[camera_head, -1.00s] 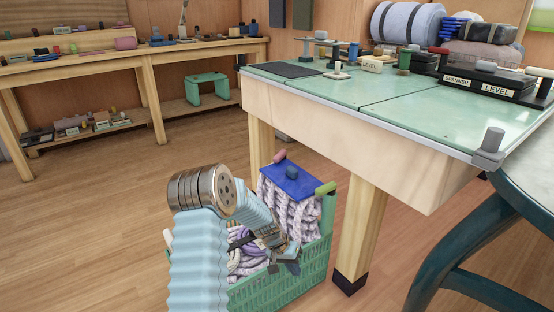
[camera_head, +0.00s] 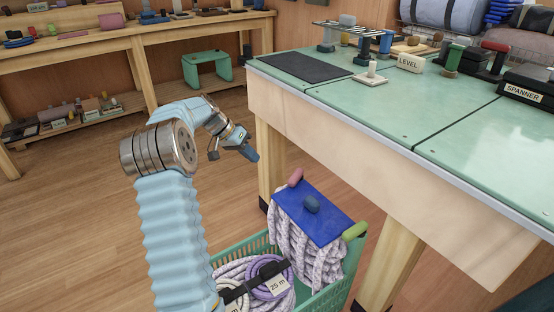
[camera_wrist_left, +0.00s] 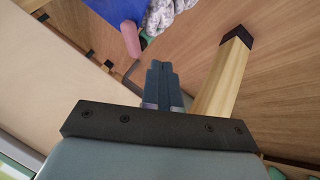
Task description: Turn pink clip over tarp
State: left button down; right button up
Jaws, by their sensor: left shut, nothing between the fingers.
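The pink clip (camera_head: 295,177) sits at the back left corner of the blue tarp (camera_head: 318,226). The tarp lies over white rope (camera_head: 318,262) at one end of the green crate (camera_head: 345,287). My left gripper (camera_head: 254,156) is shut and empty, up and left of the pink clip and apart from it. In the left wrist view the shut fingers (camera_wrist_left: 160,68) point toward the floor, with the pink clip (camera_wrist_left: 131,39) and tarp edge (camera_wrist_left: 118,9) just beyond them, to the left. My right gripper is not in view.
Coiled rope (camera_head: 268,283) with a "25 m" tag lies in the crate. The green-topped workbench (camera_head: 410,125) stands close behind, its leg (camera_head: 270,160) near the gripper.

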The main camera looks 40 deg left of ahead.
aim_at(296, 179)
pick_arm(q)
jog(key=x, duration=0.9)
jog(key=shift+w+a, duration=0.1)
jog(key=shift+w, duration=0.15)
jog(key=d, duration=0.1)
jog(key=w+d, duration=0.1)
jog(key=d, duration=0.1)
jog(key=shift+d+f, duration=0.1)
jog(key=shift+f, duration=0.1)
jog(key=shift+w+d, duration=0.1)
jog(key=shift+d, duration=0.35)
jog(key=shift+f, duration=0.1)
